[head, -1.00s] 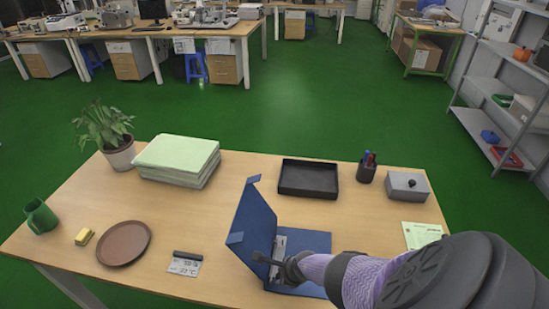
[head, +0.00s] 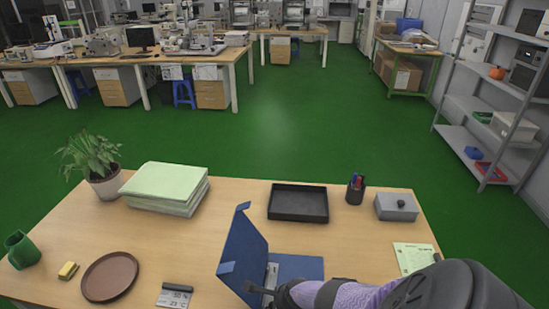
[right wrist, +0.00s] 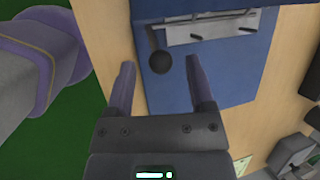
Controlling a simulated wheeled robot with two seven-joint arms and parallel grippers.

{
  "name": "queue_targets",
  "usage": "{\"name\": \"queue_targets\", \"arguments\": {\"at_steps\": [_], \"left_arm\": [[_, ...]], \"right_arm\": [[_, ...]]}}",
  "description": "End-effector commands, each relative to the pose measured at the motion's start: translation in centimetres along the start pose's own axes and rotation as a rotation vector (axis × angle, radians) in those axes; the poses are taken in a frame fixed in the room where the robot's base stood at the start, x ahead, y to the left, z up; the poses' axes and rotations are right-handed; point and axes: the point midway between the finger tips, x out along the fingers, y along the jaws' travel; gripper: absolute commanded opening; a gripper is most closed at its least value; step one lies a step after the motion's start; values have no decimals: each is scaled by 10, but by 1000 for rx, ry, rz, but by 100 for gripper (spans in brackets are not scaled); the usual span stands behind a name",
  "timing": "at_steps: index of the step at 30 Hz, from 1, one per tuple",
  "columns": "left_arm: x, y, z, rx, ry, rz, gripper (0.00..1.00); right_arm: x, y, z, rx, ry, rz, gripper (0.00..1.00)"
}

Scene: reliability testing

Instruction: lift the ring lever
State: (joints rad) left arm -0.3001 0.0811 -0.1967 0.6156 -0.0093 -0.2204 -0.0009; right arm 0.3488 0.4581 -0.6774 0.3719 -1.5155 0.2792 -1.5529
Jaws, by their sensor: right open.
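A blue ring binder (head: 242,262) lies open on the desk (head: 345,233), one cover standing up. The right wrist view shows its blue inside (right wrist: 235,75) and the metal ring mechanism (right wrist: 210,25). The ring lever, with a round black knob (right wrist: 160,63), shows at the mechanism's left end. My right gripper (right wrist: 163,71) is open, with its two fingers apart. In the right wrist view, the knob appears between the fingertips, slightly beyond them; I cannot tell the height gap. In the head view my right arm hides part of the binder. My left gripper is not in view.
A black tray (head: 298,204), pen cup (head: 355,190) and grey box (head: 396,207) stand behind the binder.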

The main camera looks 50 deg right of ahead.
Motion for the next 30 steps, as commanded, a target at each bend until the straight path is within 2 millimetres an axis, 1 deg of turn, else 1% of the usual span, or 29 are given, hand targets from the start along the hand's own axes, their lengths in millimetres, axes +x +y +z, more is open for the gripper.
{"name": "queue_targets", "arguments": {"at_steps": [1,6,9,12,16,28,29,30], "left_arm": [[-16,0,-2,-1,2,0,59],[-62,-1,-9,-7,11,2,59],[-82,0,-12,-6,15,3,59],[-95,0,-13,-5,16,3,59],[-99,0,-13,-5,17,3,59],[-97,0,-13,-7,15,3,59],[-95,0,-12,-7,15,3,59],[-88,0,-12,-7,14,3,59]], "right_arm": [[-15,-2,2,-1,1,0,69],[-59,-4,4,-2,1,1,69],[-79,-3,4,0,0,1,69],[-91,-2,3,-1,0,1,69],[-96,-1,1,0,0,1,69],[-94,0,0,1,0,1,69],[-92,2,0,14,-2,1,69],[-85,9,-3,76,-8,3,69]]}}
